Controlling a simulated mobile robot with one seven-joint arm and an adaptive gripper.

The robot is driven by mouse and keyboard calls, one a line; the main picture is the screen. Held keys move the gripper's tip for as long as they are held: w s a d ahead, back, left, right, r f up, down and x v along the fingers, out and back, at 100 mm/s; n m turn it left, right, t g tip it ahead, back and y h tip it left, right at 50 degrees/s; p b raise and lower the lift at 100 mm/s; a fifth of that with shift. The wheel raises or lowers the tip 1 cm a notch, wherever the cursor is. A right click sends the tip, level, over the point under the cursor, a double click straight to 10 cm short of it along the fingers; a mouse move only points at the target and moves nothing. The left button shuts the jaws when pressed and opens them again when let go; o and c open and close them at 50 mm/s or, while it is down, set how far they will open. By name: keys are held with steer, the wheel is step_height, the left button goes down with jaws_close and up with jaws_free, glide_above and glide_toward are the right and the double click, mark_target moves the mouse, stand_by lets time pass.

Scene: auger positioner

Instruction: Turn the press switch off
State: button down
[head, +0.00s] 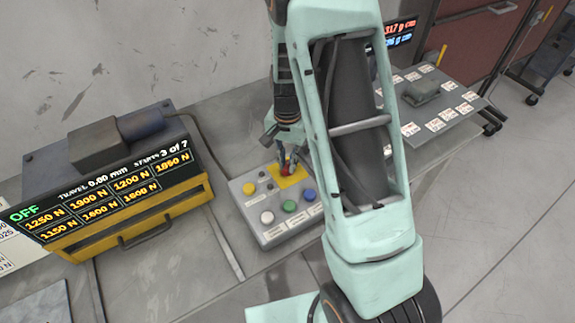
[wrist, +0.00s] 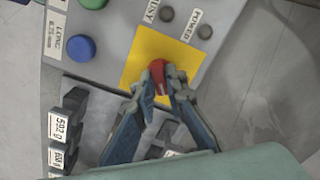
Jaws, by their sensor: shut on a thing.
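A red switch knob (head: 287,170) sits on a yellow plate (head: 294,181) at the back of a grey control box (head: 270,237). I take it for the press switch. My gripper (head: 289,158) reaches down to it from above. In the wrist view the red knob (wrist: 158,68) stands on the yellow plate (wrist: 136,72). My gripper (wrist: 162,88) is closed on the knob, one fingertip on each side, hiding part of it. A black display (head: 110,195) at left reads OFF in green, with travel 0.00 mm.
The box also carries yellow (head: 249,188), white (head: 267,217), green (head: 290,206) and blue (head: 309,195) buttons. Two small dark lamps or buttons (wrist: 205,32) sit beside the plate, one labelled POWER. A panel of labelled tags (head: 440,105) lies at right. My arm hides the middle of the bench.

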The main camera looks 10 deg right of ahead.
mark_target(288, 165)
steer(key=n+b, duration=0.2)
steer(key=n, duration=0.3)
steer(key=shift+f+n, duration=0.1)
steer(key=shift+n, duration=0.2)
steer(key=n+b, duration=0.1)
steer(key=n, duration=0.3)
steer(key=shift+n, duration=0.3)
steer(key=c, duration=2)
jaws_free()
steer(key=shift+o, duration=0.2)
step_height(288, 165, up, 12)
